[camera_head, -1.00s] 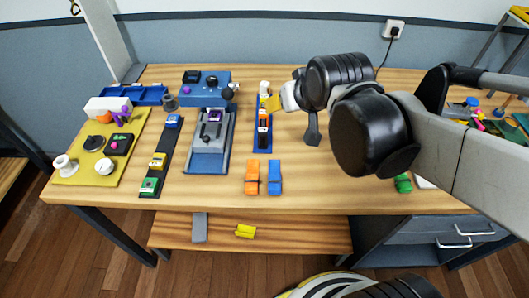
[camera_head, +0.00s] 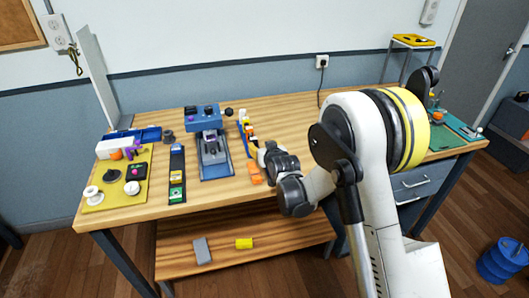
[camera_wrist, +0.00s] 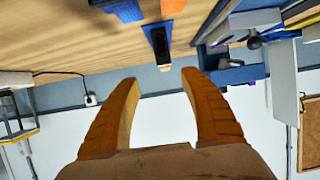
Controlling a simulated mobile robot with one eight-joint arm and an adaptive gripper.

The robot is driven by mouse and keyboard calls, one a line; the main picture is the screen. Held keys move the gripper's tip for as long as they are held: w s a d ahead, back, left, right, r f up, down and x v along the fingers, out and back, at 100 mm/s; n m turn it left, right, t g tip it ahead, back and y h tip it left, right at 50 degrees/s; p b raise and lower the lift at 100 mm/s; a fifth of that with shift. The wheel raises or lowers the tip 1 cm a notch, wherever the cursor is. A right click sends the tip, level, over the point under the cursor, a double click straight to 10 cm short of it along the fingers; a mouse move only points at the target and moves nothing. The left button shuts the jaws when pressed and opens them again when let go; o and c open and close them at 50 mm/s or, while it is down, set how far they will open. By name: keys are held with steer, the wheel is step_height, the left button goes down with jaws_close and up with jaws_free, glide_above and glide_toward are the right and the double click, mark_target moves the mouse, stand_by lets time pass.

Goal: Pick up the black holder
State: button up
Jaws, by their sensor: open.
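In the wrist view my gripper (camera_wrist: 166,82) is open, with two orange fingers apart and nothing between them. Ahead of the fingertips is a dark blue strip bearing a black piece (camera_wrist: 159,40), possibly the black holder; a small pale and orange piece is at its near end. In the head view this blue strip (camera_head: 243,122) carries several small pieces, and the arm's end hides its lower right. A separate long black strip (camera_head: 177,179) holds blue, yellow and green pieces. I cannot tell for certain which black thing is the holder.
An orange block (camera_head: 254,170) lies by my arm's end. A grey and blue fixture (camera_head: 214,158) stands left of the blue strip. A yellow board (camera_head: 104,196) with several parts is farther left. The table's back right (camera_head: 300,105) is mostly clear.

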mark_target(254, 139)
steer(key=b+x, duration=0.1)
steer(key=x, duration=0.4)
steer(key=shift+f, duration=0.1)
steer(key=b+x, duration=0.1)
steer(key=x, duration=0.1)
steer(key=b+x, duration=0.1)
steer(key=x, duration=0.1)
steer(key=shift+w+a+f, duration=0.15)
steer(key=shift+w+a, duration=0.05)
steer(key=shift+a, duration=0.3)
steer(key=shift+w+a, duration=0.1)
steer(key=shift+w, duration=0.3)
jaws_close()
